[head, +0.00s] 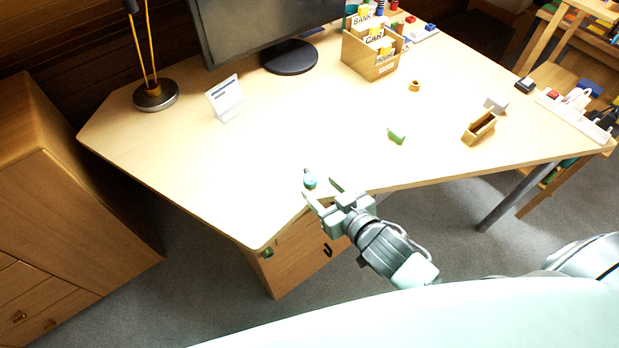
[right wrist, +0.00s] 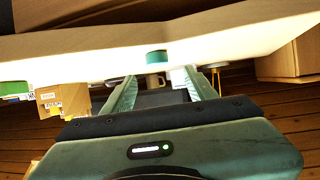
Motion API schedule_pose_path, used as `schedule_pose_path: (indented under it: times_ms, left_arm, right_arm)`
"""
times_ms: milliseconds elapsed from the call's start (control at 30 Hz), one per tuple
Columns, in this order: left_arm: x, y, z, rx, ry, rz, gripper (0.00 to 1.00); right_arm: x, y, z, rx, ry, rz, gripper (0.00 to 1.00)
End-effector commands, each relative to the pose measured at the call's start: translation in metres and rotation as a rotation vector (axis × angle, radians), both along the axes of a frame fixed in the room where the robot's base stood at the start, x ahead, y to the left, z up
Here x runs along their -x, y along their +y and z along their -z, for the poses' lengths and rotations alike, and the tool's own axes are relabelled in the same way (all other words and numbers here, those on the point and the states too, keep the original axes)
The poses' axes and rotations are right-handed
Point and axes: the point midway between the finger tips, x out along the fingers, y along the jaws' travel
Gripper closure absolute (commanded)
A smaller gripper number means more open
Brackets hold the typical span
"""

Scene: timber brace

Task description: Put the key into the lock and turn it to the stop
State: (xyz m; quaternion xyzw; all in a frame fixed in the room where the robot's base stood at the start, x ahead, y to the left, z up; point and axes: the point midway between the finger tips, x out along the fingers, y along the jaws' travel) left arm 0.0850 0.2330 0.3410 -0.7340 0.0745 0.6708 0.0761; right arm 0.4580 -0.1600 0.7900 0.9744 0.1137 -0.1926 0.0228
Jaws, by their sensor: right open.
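A small teal and grey piece, seemingly the key (head: 309,181), stands on the desk close to its front edge. My right gripper (head: 322,188) is open at that edge, its fingertips close to the piece and nothing held. In the right wrist view the teal piece (right wrist: 156,57) shows beyond and between the open fingers (right wrist: 160,80). A small green spot, perhaps the lock (head: 267,253), is on the front of the wooden drawer unit under the desk. Its keyhole is too small to make out. My left gripper is not in view.
The desk (head: 260,160) is clear around the teal piece. A green block (head: 396,136), a small wooden tray (head: 479,128) and a card box (head: 372,58) stand farther right. A white sign (head: 226,100) stands at left. A dark handle (head: 327,250) is on the drawer unit.

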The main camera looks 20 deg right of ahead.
Motion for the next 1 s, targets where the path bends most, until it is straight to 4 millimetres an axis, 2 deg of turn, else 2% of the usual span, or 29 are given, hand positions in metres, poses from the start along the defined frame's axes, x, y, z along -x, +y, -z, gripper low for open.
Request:
schedule_pose_path:
  times_ms: [400,667,700,900,1000]
  left_arm:
    - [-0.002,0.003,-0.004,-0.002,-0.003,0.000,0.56]
    - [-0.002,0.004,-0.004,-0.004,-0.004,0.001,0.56]
    - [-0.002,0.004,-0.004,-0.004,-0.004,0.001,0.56]
    - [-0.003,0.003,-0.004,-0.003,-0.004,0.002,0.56]
    - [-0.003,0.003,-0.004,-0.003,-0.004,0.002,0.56]
  right_arm:
    - [-0.049,0.009,0.023,0.001,0.001,0.001,0.43]
    - [-0.051,0.010,0.025,0.001,0.002,0.001,0.43]
    - [-0.051,0.010,0.025,0.001,0.002,0.001,0.48]
    - [-0.051,0.010,0.025,0.001,0.002,0.001,1.00]
    - [-0.051,0.010,0.025,0.001,0.002,0.001,1.00]
